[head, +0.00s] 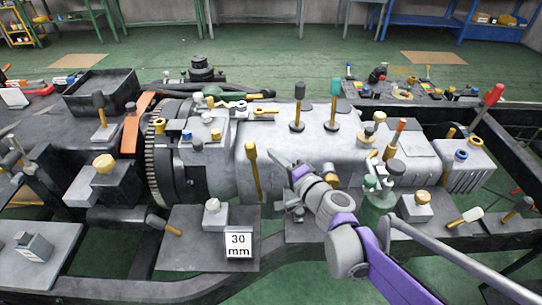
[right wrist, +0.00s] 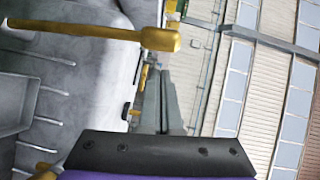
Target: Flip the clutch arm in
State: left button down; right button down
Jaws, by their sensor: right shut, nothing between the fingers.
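A yellow lever (head: 252,167), which looks like the clutch arm, stands nearly upright against the near side of the grey gearbox housing (head: 215,172). Its thick knob is at the top. My right gripper (head: 277,159) is shut and empty just to the right of the lever, with its fingertips pointing up and left. In the right wrist view the yellow lever (right wrist: 95,33) lies across the upper left, its knob above the shut right gripper (right wrist: 165,75). I cannot tell whether they touch. My left gripper is not in view.
Black and teal upright levers (head: 334,100) stand on top of the housing. A green bottle-like part (head: 377,205) is close to my right arm. Dark frame rails surround the gearbox.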

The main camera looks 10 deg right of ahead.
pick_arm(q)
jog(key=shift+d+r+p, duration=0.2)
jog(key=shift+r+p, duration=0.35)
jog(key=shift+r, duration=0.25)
pick_arm(e)
jog(key=f+v, duration=0.1)
jog(key=v, duration=0.9)
jog(key=shift+d+r, duration=0.35)
jog(key=shift+d, duration=0.05)
jog(key=shift+s, duration=0.1)
